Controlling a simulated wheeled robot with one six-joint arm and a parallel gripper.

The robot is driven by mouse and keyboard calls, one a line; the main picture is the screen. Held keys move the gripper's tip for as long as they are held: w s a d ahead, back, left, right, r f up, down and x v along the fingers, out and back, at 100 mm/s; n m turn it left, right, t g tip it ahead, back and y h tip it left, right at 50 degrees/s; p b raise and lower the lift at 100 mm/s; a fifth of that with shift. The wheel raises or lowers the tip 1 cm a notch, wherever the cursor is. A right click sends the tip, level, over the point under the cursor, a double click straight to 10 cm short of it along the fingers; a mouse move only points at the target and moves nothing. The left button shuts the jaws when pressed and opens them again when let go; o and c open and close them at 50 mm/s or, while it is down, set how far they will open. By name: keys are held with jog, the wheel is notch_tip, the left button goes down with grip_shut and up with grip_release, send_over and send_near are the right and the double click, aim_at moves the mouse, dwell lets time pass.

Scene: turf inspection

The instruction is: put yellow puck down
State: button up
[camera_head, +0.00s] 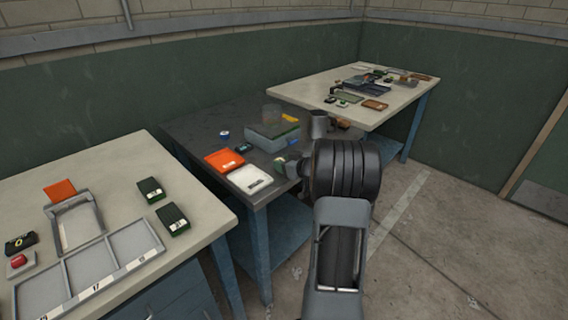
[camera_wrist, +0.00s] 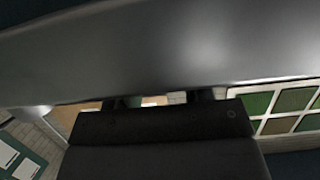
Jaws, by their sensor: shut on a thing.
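My gripper (camera_head: 293,166) is over the front right part of the dark middle table (camera_head: 186,135), beside the white tray. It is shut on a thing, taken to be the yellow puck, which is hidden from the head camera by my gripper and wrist. In the wrist view a broad grey surface and a dark block fill most of the picture, and the held thing cannot be made out. A small yellow-orange item (camera_head: 290,117) lies farther back on the dark table; I cannot tell its shape.
On the dark table are an orange tray (camera_head: 224,160), a white tray (camera_head: 249,180), a grey bin (camera_head: 272,137) and a grey cup (camera_head: 319,124). A pale table (camera_head: 110,178) with a divided tray (camera_head: 84,273) is at left. Another cluttered table (camera_head: 310,91) stands behind.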

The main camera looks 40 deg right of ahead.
jog(key=shift+f, duration=0.2)
jog(key=o, duration=0.9)
jog(key=shift+f+b, duration=0.1)
jog(key=shift+b, duration=0.35)
